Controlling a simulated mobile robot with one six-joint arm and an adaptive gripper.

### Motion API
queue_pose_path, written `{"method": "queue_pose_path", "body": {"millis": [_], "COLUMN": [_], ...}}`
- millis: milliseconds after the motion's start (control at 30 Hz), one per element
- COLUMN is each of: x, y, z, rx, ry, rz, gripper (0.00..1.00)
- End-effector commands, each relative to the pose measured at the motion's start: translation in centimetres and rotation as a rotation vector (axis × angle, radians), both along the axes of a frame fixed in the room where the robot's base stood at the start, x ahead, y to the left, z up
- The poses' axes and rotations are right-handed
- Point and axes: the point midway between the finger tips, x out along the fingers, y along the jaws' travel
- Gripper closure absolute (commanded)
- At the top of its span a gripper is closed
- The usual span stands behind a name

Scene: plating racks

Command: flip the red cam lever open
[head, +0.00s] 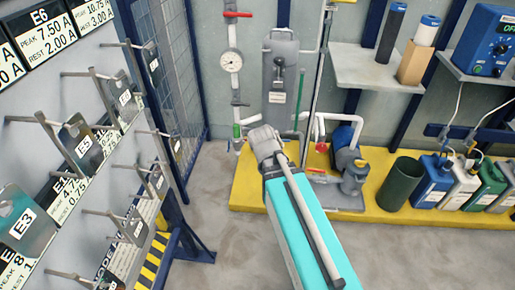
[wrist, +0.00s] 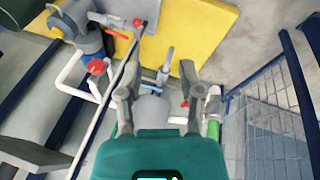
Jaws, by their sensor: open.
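My gripper (head: 264,138) is at the far end of my teal arm, low in front of the wall piping and filter housing. In the wrist view its two fingers (wrist: 158,85) are spread, with nothing held between them. Several red parts show, and I cannot tell for sure which is the cam lever. A small red piece (wrist: 184,104) shows between the fingers, close to the right one. A red lever (head: 318,171) lies by the pump. Another red handle (head: 238,14) sits high on the left pipe. My gripper may hide fittings behind it in the head view.
The pump (head: 350,165) and a dark green bin (head: 401,184) stand on the yellow platform (head: 245,190). A vertical pipe with a gauge (head: 232,61) and the grey filter housing (head: 281,65) rise behind my gripper. A blue mesh fence (head: 175,65) stands left. Grey floor is clear in front.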

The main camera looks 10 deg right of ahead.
Motion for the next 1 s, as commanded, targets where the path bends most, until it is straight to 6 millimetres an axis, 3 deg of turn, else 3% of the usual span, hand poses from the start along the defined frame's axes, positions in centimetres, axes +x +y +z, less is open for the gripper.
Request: {"method": "queue_pose_path", "body": {"millis": [33,400,700,1000], "x": [1.0,7.1,11.6,13.9], "y": [0.1,0.8,3.8,6.9], "z": [-1.8,-5.0,-6.2,-6.3], "rx": [-0.039,-0.307,-0.468,-0.548], "ry": [-0.034,-0.330,-0.582,-0.742], "rz": [0.002,0.039,0.133,0.222], "gripper": [0.51,0.51,0.51,0.51]}}
